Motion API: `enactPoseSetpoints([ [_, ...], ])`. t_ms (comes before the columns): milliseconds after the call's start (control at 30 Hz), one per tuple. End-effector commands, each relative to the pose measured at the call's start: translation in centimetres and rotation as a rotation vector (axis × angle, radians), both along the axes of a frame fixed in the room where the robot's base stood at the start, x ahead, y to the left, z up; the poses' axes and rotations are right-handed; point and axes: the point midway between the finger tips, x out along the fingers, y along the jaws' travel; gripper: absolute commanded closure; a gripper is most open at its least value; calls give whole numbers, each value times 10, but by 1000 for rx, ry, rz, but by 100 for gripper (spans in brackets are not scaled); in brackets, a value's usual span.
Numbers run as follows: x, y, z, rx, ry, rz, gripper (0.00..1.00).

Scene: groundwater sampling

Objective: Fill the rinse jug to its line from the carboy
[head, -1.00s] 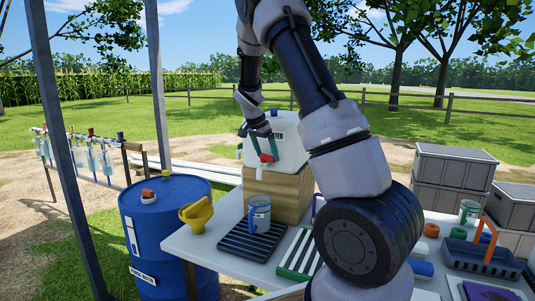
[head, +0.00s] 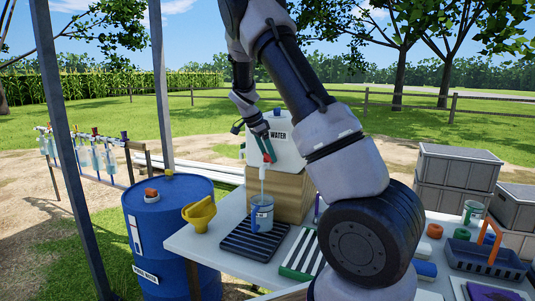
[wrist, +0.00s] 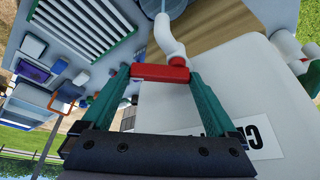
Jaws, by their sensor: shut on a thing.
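The white carboy (head: 290,148) stands on a wooden block (head: 290,197) on the table. My gripper (head: 265,143) is shut on the red tap handle (head: 268,157) at its front; the wrist view shows the red handle (wrist: 160,73) between my green fingertips. A thin pale stream of water (head: 262,188) runs from the white spout (wrist: 168,42) down into the rinse jug (head: 262,214). The jug stands upright on a black slatted drip tray (head: 243,245), below the spout. Its water level against the line is too small to tell.
A yellow funnel (head: 200,213) stands at the table's left edge, beside a blue drum (head: 165,230). A green-and-white striped rack (head: 300,253) lies right of the drip tray. A dark tote (head: 485,258) and grey crates (head: 455,180) stand at the right.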

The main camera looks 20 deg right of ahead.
Motion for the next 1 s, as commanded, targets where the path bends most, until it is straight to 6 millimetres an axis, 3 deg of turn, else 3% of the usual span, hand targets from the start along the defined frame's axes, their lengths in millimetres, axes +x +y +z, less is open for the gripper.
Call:
enactPoseSetpoints([
  [167, 1, 0, 1, 0, -3, 1, 62],
  [200, 1, 0, 1, 0, -3, 2, 0],
  [567, 1, 3, 9, 0, -3, 2, 0],
  [1000, -2, 34, 83, 0, -4, 3, 0],
])
